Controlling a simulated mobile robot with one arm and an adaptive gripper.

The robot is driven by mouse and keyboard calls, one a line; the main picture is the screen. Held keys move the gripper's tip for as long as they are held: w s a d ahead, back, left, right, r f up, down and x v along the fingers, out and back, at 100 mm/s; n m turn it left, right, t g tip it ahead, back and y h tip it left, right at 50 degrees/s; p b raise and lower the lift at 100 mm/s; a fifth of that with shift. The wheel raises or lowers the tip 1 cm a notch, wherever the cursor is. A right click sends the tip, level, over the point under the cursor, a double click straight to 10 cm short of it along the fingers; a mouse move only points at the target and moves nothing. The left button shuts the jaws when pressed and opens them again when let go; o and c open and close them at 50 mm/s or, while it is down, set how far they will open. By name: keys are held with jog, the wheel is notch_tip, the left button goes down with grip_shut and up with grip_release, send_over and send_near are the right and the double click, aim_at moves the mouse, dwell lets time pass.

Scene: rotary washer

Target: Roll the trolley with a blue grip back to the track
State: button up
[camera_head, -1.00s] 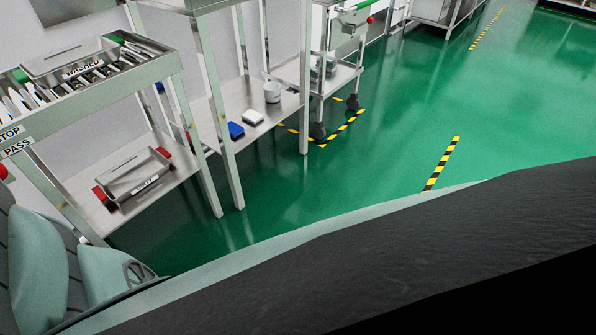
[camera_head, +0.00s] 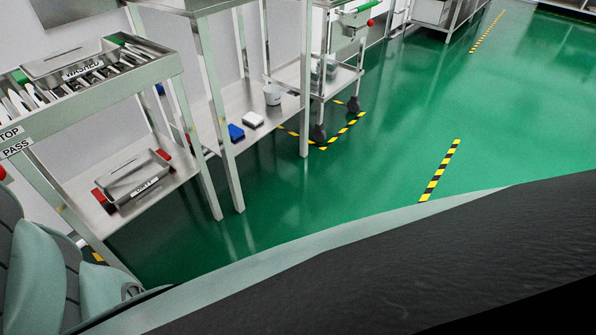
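No trolley with a blue grip can be made out in this view. A wheeled trolley (camera_head: 342,82) at the top centre has a green grip (camera_head: 357,14) and a red knob, and stands by a black-and-yellow floor marking (camera_head: 345,131). A roller track (camera_head: 92,83) at the upper left carries a metal tray labelled WASHED (camera_head: 68,64). Parts of my own arm show at the lower left, and a large dark part of me fills the lower right. My gripper is not in view.
A tray labelled DIRTY (camera_head: 135,181) rests on the lower shelf at left. A blue block (camera_head: 236,131), a white block (camera_head: 253,120) and a white cup (camera_head: 272,95) sit on the middle shelf. A striped strip (camera_head: 440,170) marks the open green floor (camera_head: 500,110) at right.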

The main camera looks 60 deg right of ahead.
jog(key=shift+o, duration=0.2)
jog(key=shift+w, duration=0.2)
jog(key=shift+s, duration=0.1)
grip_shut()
